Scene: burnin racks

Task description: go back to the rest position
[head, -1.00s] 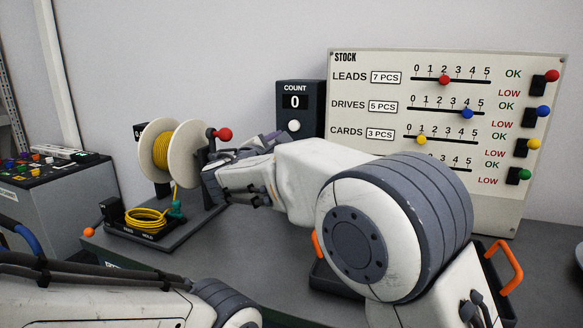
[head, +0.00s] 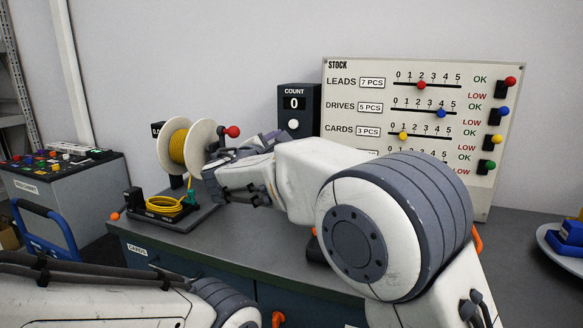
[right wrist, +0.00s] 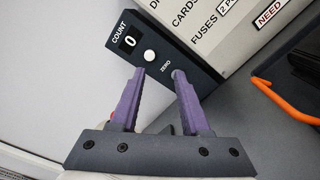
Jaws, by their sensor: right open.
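My right arm reaches across the head view, and its gripper (head: 268,138) points away, largely hidden behind its own wrist. In the right wrist view its two purple fingers (right wrist: 158,74) are apart with nothing between them, in front of the COUNT box (right wrist: 140,52). My left forearm lies along the bottom left of the head view; its gripper is out of the picture.
A yellow cable spool (head: 198,148) with a red knob stands on the grey bench (head: 255,240), left of my right gripper. The COUNT box (head: 296,110) reads 0. The STOCK board (head: 345,80) stands behind. A plate with blue parts (head: 562,255) is at right.

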